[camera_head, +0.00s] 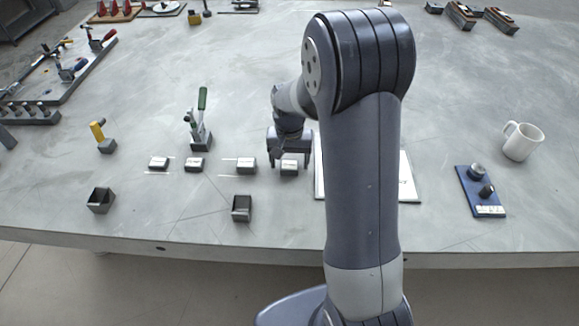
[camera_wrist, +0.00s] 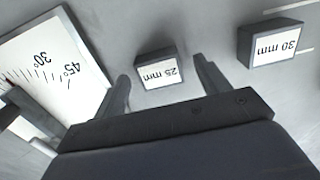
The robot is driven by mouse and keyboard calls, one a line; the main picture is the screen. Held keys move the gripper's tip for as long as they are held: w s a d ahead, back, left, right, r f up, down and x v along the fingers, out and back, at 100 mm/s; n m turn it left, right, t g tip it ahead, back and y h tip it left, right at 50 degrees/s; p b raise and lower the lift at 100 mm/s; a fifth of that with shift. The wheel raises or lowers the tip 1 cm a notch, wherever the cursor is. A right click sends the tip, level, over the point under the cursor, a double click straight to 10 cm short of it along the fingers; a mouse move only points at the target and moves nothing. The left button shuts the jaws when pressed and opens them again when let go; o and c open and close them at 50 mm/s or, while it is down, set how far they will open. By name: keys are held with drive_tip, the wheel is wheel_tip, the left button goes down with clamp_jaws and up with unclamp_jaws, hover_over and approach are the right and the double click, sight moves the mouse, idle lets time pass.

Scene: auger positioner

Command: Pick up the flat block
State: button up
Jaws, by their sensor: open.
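A low dark block with a white "25 mm" label (camera_wrist: 160,74) lies on the table below my gripper. In the head view this block (camera_head: 289,170) is the rightmost of a row of similar blocks. My gripper (camera_head: 289,160) is open, with one finger toward each side of the block. In the wrist view my gripper (camera_wrist: 163,80) shows the block between and just beyond its fingertips, with gaps at both sides. I see no contact. The label does not say "flat".
The "30 mm" block (camera_wrist: 270,45) is the neighbour in the row; more blocks (camera_head: 195,164) (camera_head: 159,163) lie further left. A white angle-scale board (camera_wrist: 85,50) is close on the other side. Open boxes (camera_head: 242,208) (camera_head: 101,200) stand in front. A mug (camera_head: 522,141) is far right.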

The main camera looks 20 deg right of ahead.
drive_tip(key=shift+f, duration=0.15)
drive_tip(key=c, duration=1.3)
